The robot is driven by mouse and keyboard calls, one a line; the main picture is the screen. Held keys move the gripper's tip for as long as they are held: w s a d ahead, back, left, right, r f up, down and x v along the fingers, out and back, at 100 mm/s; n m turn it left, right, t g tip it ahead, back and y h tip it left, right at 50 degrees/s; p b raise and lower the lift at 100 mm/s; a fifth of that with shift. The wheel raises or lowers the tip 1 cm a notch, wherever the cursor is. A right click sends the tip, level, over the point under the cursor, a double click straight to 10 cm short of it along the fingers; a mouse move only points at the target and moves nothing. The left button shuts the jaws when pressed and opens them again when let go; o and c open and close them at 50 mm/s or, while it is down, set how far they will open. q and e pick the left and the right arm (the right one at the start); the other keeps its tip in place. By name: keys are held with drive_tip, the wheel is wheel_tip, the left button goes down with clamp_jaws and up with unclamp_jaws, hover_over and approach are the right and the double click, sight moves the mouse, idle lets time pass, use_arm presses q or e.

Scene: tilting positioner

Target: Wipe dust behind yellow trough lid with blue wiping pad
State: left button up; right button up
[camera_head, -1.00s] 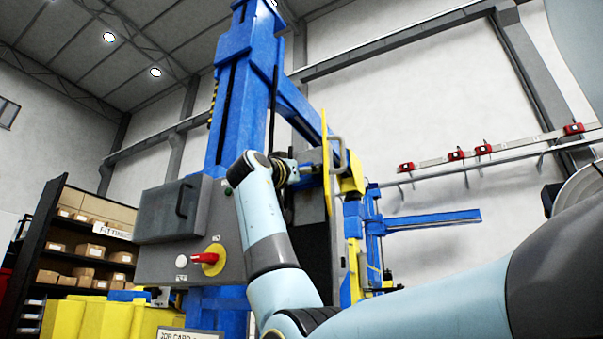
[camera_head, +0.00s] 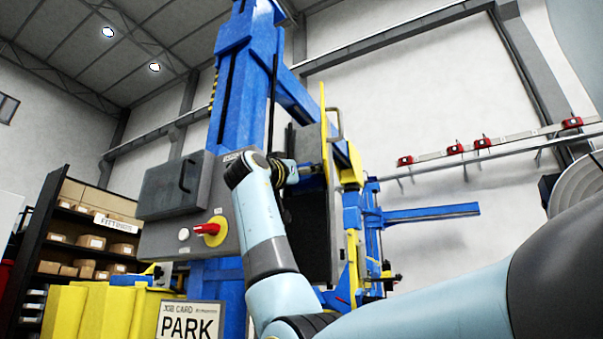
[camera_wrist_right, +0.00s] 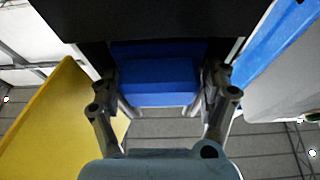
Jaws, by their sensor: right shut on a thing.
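My right gripper (camera_head: 318,168) is at the dark face of the upright grey-edged trough, close to the thin yellow lid (camera_head: 322,105) seen edge-on. In the right wrist view, my right gripper (camera_wrist_right: 160,85) is shut on the blue wiping pad (camera_wrist_right: 158,75), which lies between its fingers. A dark surface (camera_wrist_right: 150,18) lies just beyond the pad; I cannot tell whether they touch. The yellow lid also fills the left of the wrist view (camera_wrist_right: 45,125), beside the gripper. My left gripper is not in view.
The blue column (camera_head: 232,105) stands behind my right arm. A grey control box (camera_head: 172,188) with a red knob (camera_head: 207,229) is left of the arm. A yellow block (camera_head: 90,312) and a job card reading PARK (camera_head: 190,322) are at lower left. Shelves (camera_head: 85,235) stand farther back.

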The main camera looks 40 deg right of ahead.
drive_tip(key=shift+s+a, duration=0.2)
drive_tip(key=shift+a, duration=0.3)
drive_tip(key=shift+s+a+b, duration=0.25)
drive_tip(key=shift+a, duration=0.55)
drive_tip(key=shift+s+a+b, duration=0.2)
drive_tip(key=shift+a+b, duration=0.05)
drive_tip(key=shift+a, duration=0.6)
drive_tip(key=shift+s+a+b, duration=0.25)
drive_tip(key=shift+a, duration=0.55)
drive_tip(key=a, duration=0.2)
drive_tip(key=shift+s+a+b, duration=0.35)
drive_tip(key=shift+s+a, duration=0.05)
drive_tip(key=w+d+p, duration=0.1)
drive_tip(key=w+d, duration=0.1)
drive_tip(key=d, duration=0.4)
drive_tip(key=shift+d, duration=0.4)
